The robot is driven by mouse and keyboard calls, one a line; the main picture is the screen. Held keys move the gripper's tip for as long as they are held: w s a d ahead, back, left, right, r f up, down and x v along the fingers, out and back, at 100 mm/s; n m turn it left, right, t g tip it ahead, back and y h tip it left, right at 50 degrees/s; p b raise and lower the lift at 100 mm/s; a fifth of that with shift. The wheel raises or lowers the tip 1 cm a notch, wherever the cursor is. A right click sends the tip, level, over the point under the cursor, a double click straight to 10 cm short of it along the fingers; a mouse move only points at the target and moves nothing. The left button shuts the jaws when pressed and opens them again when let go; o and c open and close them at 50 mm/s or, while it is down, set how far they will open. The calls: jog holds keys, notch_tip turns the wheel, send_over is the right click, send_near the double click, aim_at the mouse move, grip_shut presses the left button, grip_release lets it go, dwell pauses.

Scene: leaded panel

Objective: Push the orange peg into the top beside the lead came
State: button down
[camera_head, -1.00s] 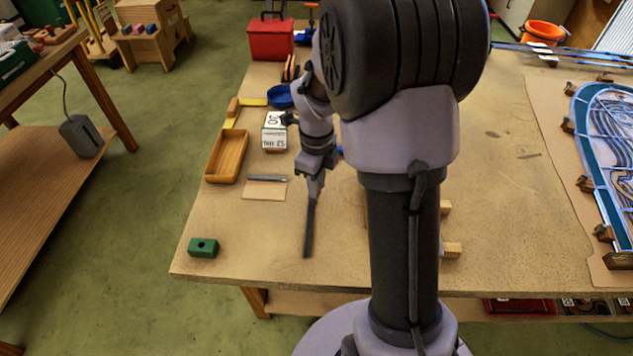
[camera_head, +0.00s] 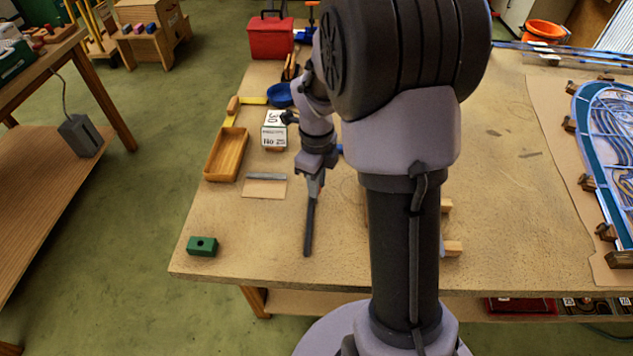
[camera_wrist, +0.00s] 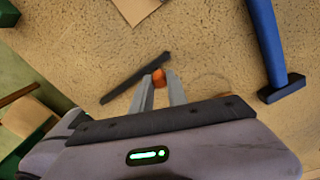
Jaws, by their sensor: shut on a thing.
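My gripper (camera_wrist: 159,80) is shut on the orange peg (camera_wrist: 159,77), which shows between its two fingertips in the wrist view. A long dark strip, the lead came (camera_wrist: 128,83), runs slantwise right beside the peg and fingertips; whether it touches them I cannot tell. In the head view my gripper (camera_head: 314,190) points down over the bench top (camera_head: 240,222), and the lead came (camera_head: 309,230) extends from its tip toward the near edge. The peg's lower end is hidden, so I cannot tell whether it is in the top.
A green block with a hole (camera_head: 202,246) sits near the front left corner. A wooden tray (camera_head: 227,155), a small box (camera_head: 274,130) and a card with a grey bar (camera_head: 265,188) lie behind. A blue-handled hammer (camera_wrist: 266,40) lies right of the gripper. The leaded panel (camera_head: 610,150) lies far right.

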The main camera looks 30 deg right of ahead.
jog(key=shift+f+b, duration=0.4)
jog(key=shift+f, duration=0.05)
jog(key=c, duration=1.2)
grip_release()
jog(key=shift+c, duration=0.2)
